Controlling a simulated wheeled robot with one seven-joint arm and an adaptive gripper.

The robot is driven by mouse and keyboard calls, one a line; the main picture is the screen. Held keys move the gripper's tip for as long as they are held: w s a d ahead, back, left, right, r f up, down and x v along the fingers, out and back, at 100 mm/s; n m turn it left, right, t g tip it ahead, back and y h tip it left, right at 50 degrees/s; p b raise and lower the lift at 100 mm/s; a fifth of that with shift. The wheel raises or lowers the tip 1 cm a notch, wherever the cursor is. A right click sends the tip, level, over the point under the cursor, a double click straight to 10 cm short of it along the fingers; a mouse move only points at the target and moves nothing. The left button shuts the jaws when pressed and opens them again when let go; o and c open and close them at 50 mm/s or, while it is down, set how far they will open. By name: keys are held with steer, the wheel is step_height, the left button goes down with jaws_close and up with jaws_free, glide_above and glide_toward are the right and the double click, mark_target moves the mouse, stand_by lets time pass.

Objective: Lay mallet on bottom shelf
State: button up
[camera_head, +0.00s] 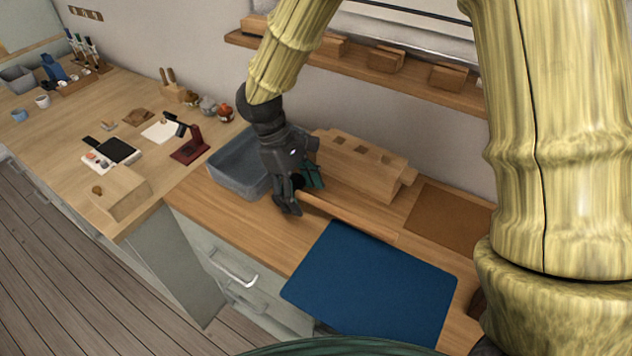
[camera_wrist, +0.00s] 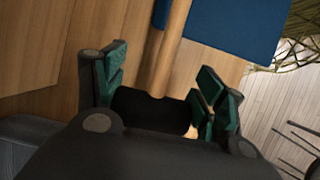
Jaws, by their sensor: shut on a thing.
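My gripper (camera_head: 300,188) is over the wooden worktop, with its green-padded fingers shut on the mallet. The mallet has a dark cylindrical head (camera_wrist: 150,108) between the fingers in the wrist view, and a pale wooden handle (camera_head: 345,214). The handle points away from my gripper, to the right and towards the front in the head view. I cannot tell whether the mallet touches the worktop. A long wooden wall shelf (camera_head: 400,91) runs along the back wall and carries several wooden blocks. I cannot tell whether it is the bottom shelf.
A grey bin (camera_head: 235,165) stands left of my gripper. A slotted wooden block (camera_head: 362,165) stands just behind the handle. A blue mat (camera_head: 370,285) lies in front, and a brown mat (camera_head: 450,217) lies at right. The left counter holds several small items.

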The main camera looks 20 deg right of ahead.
glide_above(319, 196)
steer(key=a, duration=0.1)
steer(key=shift+w+f+p, duration=0.15)
steer(key=shift+w+p, duration=0.25)
steer(key=shift+p, duration=0.05)
steer(key=shift+w+d+f, duration=0.1)
steer(key=shift+d+f, duration=0.05)
steer(key=shift+f, duration=0.15)
steer(key=shift+f+p, duration=0.35)
steer(key=shift+f, duration=1.15)
steer(key=shift+f, duration=0.15)
steer(key=o, duration=0.9)
steer(key=shift+c, duration=0.2)
